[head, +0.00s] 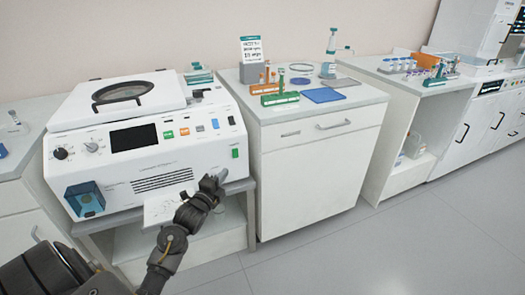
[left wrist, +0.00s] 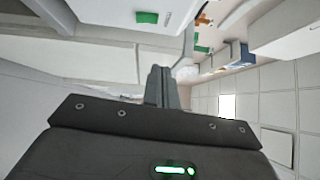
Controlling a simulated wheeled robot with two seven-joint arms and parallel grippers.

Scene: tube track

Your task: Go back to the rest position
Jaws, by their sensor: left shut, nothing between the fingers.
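My left gripper (head: 217,180) is in front of the lower right part of a white centrifuge (head: 150,150), near its front face. In the left wrist view its two fingers (left wrist: 161,85) are together and nothing is between them. I cannot tell from the head view whether the gripper touches the centrifuge. The centrifuge's lid (head: 120,97) looks closed. My right gripper is in neither view.
A white cabinet (head: 315,170) stands to the right of the centrifuge, with an orange rack (head: 265,88), a green rack (head: 280,98) and a blue mat (head: 323,95) on top. More benches stand further right. The grey floor (head: 400,240) in front is clear.

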